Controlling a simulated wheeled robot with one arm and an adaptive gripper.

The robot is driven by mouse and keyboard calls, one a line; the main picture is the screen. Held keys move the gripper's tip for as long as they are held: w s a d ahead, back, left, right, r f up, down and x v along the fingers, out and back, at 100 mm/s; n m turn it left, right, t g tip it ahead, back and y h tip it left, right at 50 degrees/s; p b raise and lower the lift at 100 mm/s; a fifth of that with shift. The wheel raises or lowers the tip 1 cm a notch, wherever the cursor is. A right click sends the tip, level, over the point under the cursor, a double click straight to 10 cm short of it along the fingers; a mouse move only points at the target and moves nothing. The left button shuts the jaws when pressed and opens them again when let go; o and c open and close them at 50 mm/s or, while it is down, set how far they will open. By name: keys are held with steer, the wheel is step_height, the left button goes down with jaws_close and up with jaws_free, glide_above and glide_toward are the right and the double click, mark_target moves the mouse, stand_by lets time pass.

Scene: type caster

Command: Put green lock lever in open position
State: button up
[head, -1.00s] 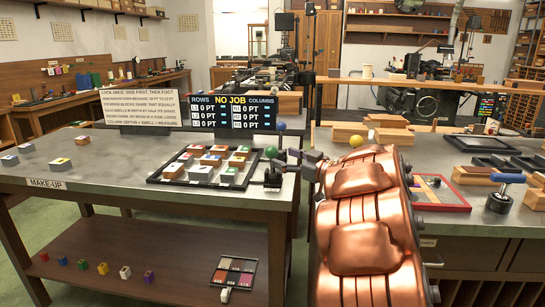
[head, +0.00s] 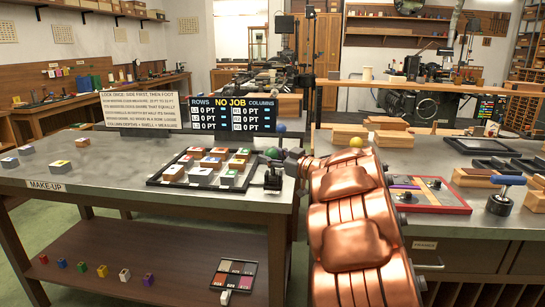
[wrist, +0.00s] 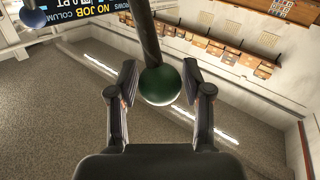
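The green lock lever's round knob (head: 272,153) stands above a dark base (head: 272,179) at the right edge of the type tray on the make-up table. In the wrist view, the green knob (wrist: 160,84) ends a dark rod and sits between the two fingertips. My gripper (wrist: 159,82) is open, with a finger on each side of the knob and small gaps visible. In the head view, my gripper (head: 284,154) reaches the lever from the right. My copper arm hides part of the table behind it.
The framed tray (head: 160,183) holds several type blocks left of the lever. A blue knob (head: 281,127) stands just behind, beside the NO JOB display (head: 232,114).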

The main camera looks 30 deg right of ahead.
jaws_close()
